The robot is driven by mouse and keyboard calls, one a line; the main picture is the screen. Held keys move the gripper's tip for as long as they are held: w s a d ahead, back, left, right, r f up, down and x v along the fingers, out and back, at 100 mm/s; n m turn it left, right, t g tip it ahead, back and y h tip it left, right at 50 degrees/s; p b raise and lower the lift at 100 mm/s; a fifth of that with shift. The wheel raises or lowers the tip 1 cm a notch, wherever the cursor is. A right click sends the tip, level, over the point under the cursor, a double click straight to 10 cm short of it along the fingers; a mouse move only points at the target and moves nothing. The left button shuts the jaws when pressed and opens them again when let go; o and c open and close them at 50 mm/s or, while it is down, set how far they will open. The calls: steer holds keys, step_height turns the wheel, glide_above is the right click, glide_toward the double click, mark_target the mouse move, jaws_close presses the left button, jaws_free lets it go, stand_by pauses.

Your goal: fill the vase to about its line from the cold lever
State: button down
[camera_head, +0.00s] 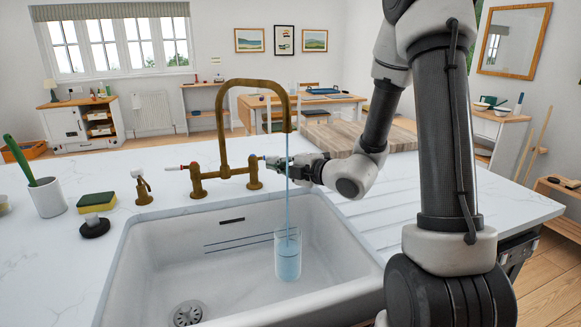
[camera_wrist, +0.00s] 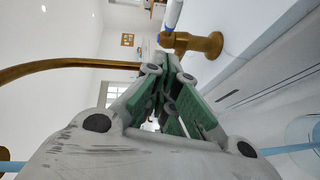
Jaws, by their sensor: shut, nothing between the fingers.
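A clear glass vase (camera_head: 288,262) stands upright in the white sink, under the spout of the brass tap (camera_head: 222,130). A blue stream of water (camera_head: 287,190) runs from the spout into it. Bluish water fills the lower part of the vase; I cannot clearly tell its level against the line. My gripper (camera_head: 276,163) is shut and empty at the tap's right side, by the blue-marked cold lever (camera_head: 262,158). In the wrist view, the closed fingers (camera_wrist: 166,66) are close to the brass valve (camera_wrist: 196,44) and the white-and-blue lever (camera_wrist: 173,14). Contact is unclear.
The red-marked lever (camera_head: 178,168) is on the tap's left. A sponge (camera_head: 97,201), a dark stopper (camera_head: 94,226) and a white cup with a green brush (camera_head: 46,196) stand left of the sink (camera_head: 150,262). A wooden board (camera_head: 350,135) lies behind my arm.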

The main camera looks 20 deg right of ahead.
mark_target(267, 156)
steer(key=w, duration=0.3)
steer(key=w+f, duration=0.1)
steer(key=w, duration=0.1)
steer(key=shift+w+a, duration=0.1)
steer(key=shift+w, duration=0.3)
steer(key=shift+w+d+n+g+y, duration=0.5)
steer(key=shift+n+g+y, duration=0.1)
steer(key=shift+n+y, duration=0.25)
steer(key=shift+w+d+y, duration=0.25)
steer(key=shift+w+d, duration=0.05)
